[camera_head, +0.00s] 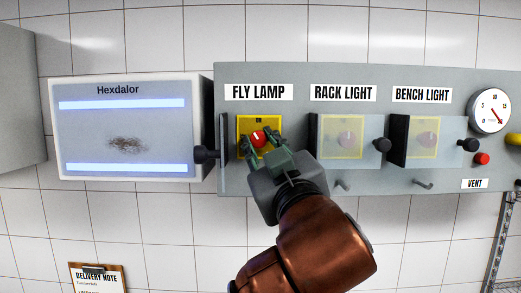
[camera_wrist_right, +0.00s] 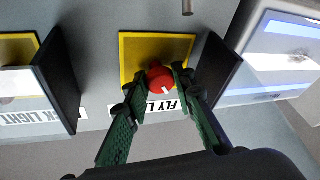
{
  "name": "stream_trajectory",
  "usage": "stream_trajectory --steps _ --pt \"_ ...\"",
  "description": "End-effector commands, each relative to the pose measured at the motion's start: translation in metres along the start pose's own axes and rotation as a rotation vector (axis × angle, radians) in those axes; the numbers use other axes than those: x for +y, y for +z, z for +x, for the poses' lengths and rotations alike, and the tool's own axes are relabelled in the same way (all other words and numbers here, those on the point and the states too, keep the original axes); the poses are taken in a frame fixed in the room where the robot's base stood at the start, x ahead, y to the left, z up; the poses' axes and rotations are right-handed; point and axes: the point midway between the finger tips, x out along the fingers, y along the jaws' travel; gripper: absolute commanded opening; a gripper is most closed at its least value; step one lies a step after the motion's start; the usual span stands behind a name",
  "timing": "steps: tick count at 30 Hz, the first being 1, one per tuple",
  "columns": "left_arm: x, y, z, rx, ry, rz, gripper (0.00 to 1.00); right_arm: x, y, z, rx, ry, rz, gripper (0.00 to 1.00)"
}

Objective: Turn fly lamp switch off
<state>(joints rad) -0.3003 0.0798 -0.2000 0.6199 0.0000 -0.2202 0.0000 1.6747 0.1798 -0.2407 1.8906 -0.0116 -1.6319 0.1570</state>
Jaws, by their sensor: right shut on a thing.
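The fly lamp switch is a red knob (camera_head: 257,138) with a white mark, on a yellow plate (camera_head: 245,124) under the FLY LAMP label (camera_head: 258,93). My right gripper (camera_head: 260,144) is shut on the red knob, one green finger on each side. The wrist view shows the knob (camera_wrist_right: 160,80) between the fingertips, its white mark visible. The dark-edged cover (camera_head: 223,137) of this switch stands swung open to the left. The fly lamp (camera_head: 120,128), marked Hexdalor, has two tubes glowing bluish white. My left gripper is not in view.
To the right, the RACK LIGHT switch (camera_head: 341,137) and BENCH LIGHT switch (camera_head: 424,138) sit behind clear covers with black knobs. A gauge (camera_head: 490,110), a red button (camera_head: 482,159) and a VENT label (camera_head: 475,184) are at the panel's right. A clipboard (camera_head: 98,277) hangs below.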

Motion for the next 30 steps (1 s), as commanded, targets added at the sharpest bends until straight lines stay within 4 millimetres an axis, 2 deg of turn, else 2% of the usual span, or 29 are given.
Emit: stream_trajectory --steps 13,30 --pt "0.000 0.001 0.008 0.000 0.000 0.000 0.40 0.003 -0.002 0.000 -0.060 -0.151 -0.396 0.00" --pt "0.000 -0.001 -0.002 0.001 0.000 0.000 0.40 0.004 -0.004 0.001 -0.126 -0.321 -0.825 0.00"
